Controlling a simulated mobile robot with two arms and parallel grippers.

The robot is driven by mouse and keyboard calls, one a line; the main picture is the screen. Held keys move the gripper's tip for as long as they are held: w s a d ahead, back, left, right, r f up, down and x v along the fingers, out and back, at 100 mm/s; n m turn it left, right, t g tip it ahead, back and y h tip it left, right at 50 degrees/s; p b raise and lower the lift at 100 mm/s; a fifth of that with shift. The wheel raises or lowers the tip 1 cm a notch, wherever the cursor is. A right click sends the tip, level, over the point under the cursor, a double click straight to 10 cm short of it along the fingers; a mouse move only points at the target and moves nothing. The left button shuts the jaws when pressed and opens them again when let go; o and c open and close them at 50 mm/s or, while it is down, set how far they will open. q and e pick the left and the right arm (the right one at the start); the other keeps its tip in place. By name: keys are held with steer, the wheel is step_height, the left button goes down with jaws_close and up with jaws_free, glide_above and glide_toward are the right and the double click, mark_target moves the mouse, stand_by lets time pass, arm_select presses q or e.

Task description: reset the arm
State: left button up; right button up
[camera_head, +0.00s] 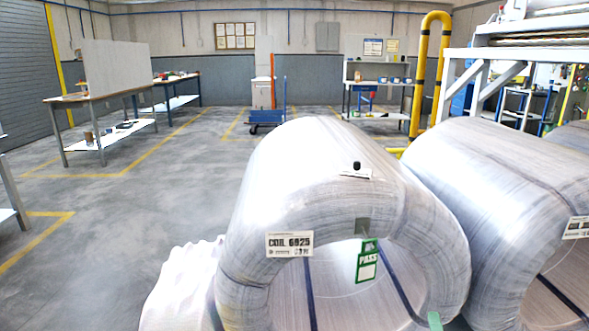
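Neither of my arms nor grippers shows in the head view. A large wrapped coil (310,165) stands close in front of me, its round opening facing me. A white label reading COIL 6925 (289,244) is on its front left. A green PASS tag (367,260) hangs at the top of the opening. A small black object (356,166) sits on a white label on top of the coil. Dark straps run inside the opening.
A second wrapped coil (500,190) stands at the right, close beside the first. White crumpled wrap (182,285) lies at the first coil's lower left. A yellow post (424,75) and white machine frame (500,60) stand behind. Workbenches (100,100) are at left. The left floor is clear.

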steer(key=s+a+f+m+g, duration=0.2)
steer(key=s+f+m+g, duration=0.75)
steer(key=f, duration=0.65)
steer(key=s+a+f+m+g+y+p, duration=0.25)
steer(key=s+a+f, duration=0.3)
steer(key=s, duration=0.45)
steer(key=s+a+f+m+g+y+p, duration=0.2)
steer(key=s+a+f+g+p, duration=0.15)
steer(key=s+f, duration=0.5)
arm_select(q)
steer(key=s+a+f+g+p, duration=0.1)
steer(key=s+f+p, duration=0.4)
steer(key=s, duration=0.5)
steer(key=s+a+f+g+p, duration=0.1)
steer(key=s+a+f+p, duration=0.1)
steer(key=s+f+p, duration=0.3)
steer(key=s+p, duration=0.3)
steer(key=s, duration=0.2)
steer(key=shift+a+f, duration=0.2)
arm_select(e)
steer(key=s+d+f, duration=0.1)
steer(key=s+f, duration=0.1)
steer(key=s, duration=0.7)
steer(key=s+d+f, duration=0.2)
steer(key=s, duration=0.8)
steer(key=shift+s+g, duration=0.15)
steer(key=shift+g, duration=0.2)
